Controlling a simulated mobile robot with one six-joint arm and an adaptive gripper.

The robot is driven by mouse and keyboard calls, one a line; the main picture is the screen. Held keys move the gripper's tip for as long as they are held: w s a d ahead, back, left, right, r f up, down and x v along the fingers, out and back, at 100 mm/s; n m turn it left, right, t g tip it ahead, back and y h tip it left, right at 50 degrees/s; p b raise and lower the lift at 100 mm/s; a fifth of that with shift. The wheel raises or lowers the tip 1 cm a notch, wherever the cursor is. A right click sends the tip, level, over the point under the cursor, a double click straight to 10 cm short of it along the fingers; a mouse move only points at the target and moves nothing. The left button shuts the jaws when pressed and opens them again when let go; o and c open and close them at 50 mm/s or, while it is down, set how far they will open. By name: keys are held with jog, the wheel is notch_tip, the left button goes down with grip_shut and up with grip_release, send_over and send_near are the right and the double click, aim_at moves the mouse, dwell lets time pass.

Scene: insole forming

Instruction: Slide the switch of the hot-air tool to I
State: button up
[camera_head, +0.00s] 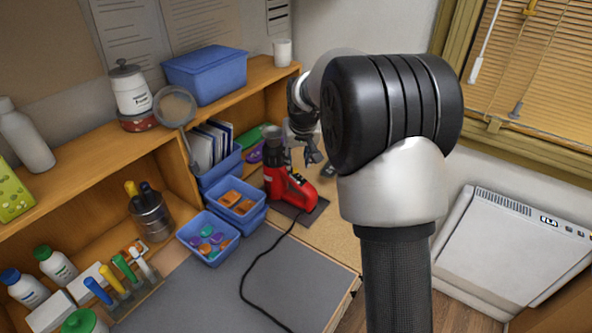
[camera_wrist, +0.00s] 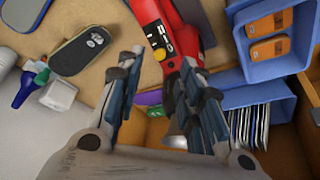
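The red hot-air tool (camera_head: 283,187) stands on a dark mat at the right part of the bench, with a black nozzle pointing up and a black cord running forward. In the wrist view the red tool (camera_wrist: 184,22) shows a panel with a yellow button and small dark-and-white controls; the switch position is too small to read. My gripper (camera_wrist: 160,68) is open and empty, its fingertips apart on both sides of the tool's lower end in the picture. In the head view my gripper (camera_head: 312,154) is just behind and above the tool; I cannot tell whether it touches.
Blue bins with orange pieces (camera_head: 238,197) and coloured pieces (camera_head: 209,238) stand left of the tool. A magnifier (camera_head: 175,107) and a shelf divider are further left. In the wrist view a dark oval item (camera_wrist: 82,50) lies left of the tool. The grey mat (camera_head: 205,300) is mostly clear.

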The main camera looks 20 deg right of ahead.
aim_at(296, 170)
jog(key=b+x, duration=0.1)
jog(key=x, duration=0.5)
jog(key=shift+c, duration=0.3)
grip_shut()
dwell(0.5)
